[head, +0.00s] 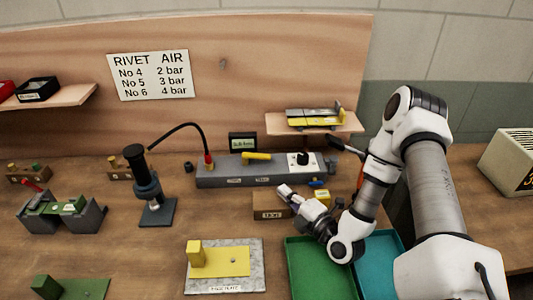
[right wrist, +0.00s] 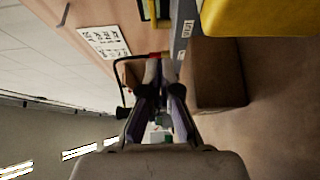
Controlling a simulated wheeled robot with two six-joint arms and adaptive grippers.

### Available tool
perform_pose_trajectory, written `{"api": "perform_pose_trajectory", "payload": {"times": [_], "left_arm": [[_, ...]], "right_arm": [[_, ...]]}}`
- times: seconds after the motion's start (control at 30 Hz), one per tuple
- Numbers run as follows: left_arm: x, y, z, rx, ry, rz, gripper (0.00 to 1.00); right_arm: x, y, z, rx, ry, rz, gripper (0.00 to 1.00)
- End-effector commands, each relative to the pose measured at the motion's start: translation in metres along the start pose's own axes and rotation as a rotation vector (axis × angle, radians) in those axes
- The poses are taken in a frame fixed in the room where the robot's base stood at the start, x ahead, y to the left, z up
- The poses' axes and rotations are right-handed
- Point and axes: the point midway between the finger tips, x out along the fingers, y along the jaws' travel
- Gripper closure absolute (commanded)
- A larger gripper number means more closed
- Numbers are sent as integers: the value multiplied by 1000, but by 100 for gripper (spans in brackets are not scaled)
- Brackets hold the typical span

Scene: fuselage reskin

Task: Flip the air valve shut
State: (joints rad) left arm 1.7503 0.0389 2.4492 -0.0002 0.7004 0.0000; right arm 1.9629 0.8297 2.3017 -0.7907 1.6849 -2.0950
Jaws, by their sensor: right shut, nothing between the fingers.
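The air valve's yellow lever (head: 257,156) lies lengthwise along the top of a long grey air unit (head: 240,180) in the head view. A black hose runs from the unit's red fitting (head: 208,160) to a dark upright tool. My right gripper (head: 283,189) is shut and empty, in front of the unit and below the lever's right end, apart from the lever. In the right wrist view its fingers (right wrist: 162,75) point towards the red fitting (right wrist: 156,54), with the unit's grey side (right wrist: 180,42) beside them. My left gripper is not in view.
A labelled brown box (head: 268,206) stands close under the right gripper and shows beside the fingers in the right wrist view (right wrist: 218,75). A dial (head: 302,158) sits on the unit right of the lever. A green tray (head: 318,275) lies in front. A shelf (head: 312,124) overhangs behind.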

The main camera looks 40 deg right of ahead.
Motion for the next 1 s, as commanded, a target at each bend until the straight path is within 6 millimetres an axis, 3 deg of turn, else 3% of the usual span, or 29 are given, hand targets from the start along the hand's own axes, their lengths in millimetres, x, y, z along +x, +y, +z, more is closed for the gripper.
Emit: {"api": "perform_pose_trajectory", "payload": {"times": [0.17, 0.53, 0.6, 0.8, 1.0], "left_arm": [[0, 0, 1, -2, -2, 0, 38], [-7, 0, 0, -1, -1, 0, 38], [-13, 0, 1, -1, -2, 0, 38], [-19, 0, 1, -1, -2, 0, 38], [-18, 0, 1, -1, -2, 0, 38]], "right_arm": [[20, 1, -1, -5, 4, 2, 100], [99, 2, -2, -4, 4, 2, 100], [109, 4, 9, -2, -2, 2, 100], [125, 2, 26, 0, 0, 1, 100], [127, 0, 28, 0, 1, -1, 100]]}}
